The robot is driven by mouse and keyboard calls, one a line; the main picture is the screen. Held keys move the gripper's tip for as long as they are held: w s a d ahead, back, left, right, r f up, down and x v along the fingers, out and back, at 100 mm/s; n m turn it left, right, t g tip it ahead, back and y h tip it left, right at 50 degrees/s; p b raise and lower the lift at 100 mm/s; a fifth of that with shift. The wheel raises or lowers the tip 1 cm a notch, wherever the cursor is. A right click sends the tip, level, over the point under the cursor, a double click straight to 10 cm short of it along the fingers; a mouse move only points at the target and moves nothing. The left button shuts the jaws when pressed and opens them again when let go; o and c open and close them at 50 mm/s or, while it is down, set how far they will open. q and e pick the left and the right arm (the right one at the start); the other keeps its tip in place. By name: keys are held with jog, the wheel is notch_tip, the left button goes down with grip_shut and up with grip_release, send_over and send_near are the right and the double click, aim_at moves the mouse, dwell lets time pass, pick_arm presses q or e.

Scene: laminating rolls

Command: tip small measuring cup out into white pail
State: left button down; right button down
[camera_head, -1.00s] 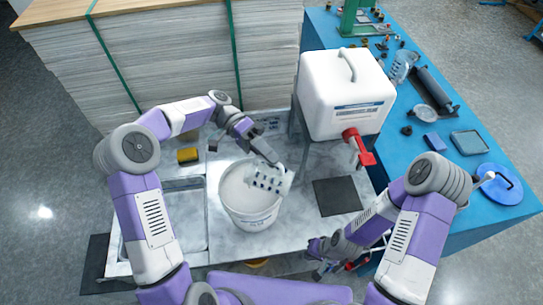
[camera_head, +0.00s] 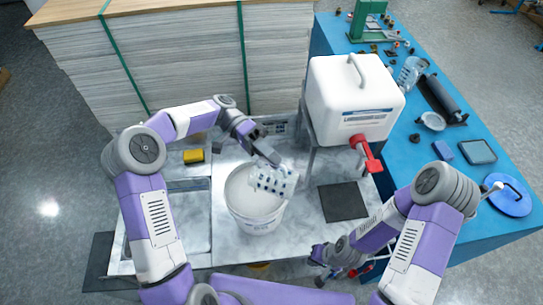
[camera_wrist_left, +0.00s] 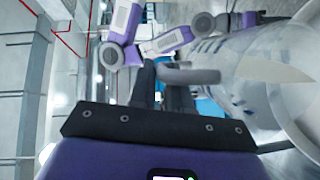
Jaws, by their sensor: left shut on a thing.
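The small measuring cup (camera_head: 278,181) is clear with dark blue marks. It is tilted over on its side above the right part of the white pail's mouth. My left gripper (camera_head: 272,160) is shut on its handle, at the top of the cup. In the left wrist view the cup (camera_wrist_left: 245,60) is large at the right, with its handle (camera_wrist_left: 185,74) at the fingers. The white pail (camera_head: 257,218) stands upright on the marbled worktop. Whether anything flows from the cup cannot be made out. My right gripper (camera_head: 322,262) is low, right of the pail, its fingers unclear.
A white tank (camera_head: 352,100) with a red tap (camera_head: 367,155) stands right of the pail, above a dark square mat (camera_head: 342,201). A yellow block (camera_head: 194,156) lies at left. Stacked sheets (camera_head: 190,65) rise behind. A blue table (camera_head: 415,150) holds a roller and another cup.

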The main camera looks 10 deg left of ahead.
pick_arm(q)
jog(key=shift+a, duration=0.15)
dwell(0.4)
jog(key=shift+w+a+r+m+g+h, duration=0.15)
jog(key=shift+a+g+h, duration=0.1)
jog(key=shift+a+h, duration=0.15)
jog(key=shift+w+a+r+m+g+h, duration=0.15)
jog(key=shift+a+g+h, duration=0.15)
jog(key=shift+a, duration=0.2)
jog(key=shift+a, duration=0.1)
dwell(0.9)
jog(key=shift+w+a+r+m+g+h+b, duration=0.15)
jog(key=shift+a+m+g+h+b, duration=0.1)
jog(key=shift+a+h, duration=0.15)
jog(key=shift+w+a+m+g+h+b, duration=0.1)
jog(key=shift+a+m+g+h+b, duration=0.15)
jog(key=shift+a, duration=0.25)
jog(key=shift+d, duration=0.15)
dwell(2.8)
jog(key=shift+s+d+r+n+t+y+p, duration=0.15)
jog(key=shift+d+n+t+y, duration=0.15)
jog(key=shift+d, duration=0.3)
jog(key=shift+s+d+r+n+t+y+p, duration=0.15)
jog(key=shift+d+t+y, duration=0.1)
jog(key=shift+d+y, duration=0.25)
jog(key=shift+s+d+r+n+t+y+p, duration=0.15)
jog(key=shift+d+n+t+y, duration=0.15)
jog(key=shift+d, duration=0.35)
jog(key=shift+d+f, duration=0.1)
jog(key=shift+f, duration=0.05)
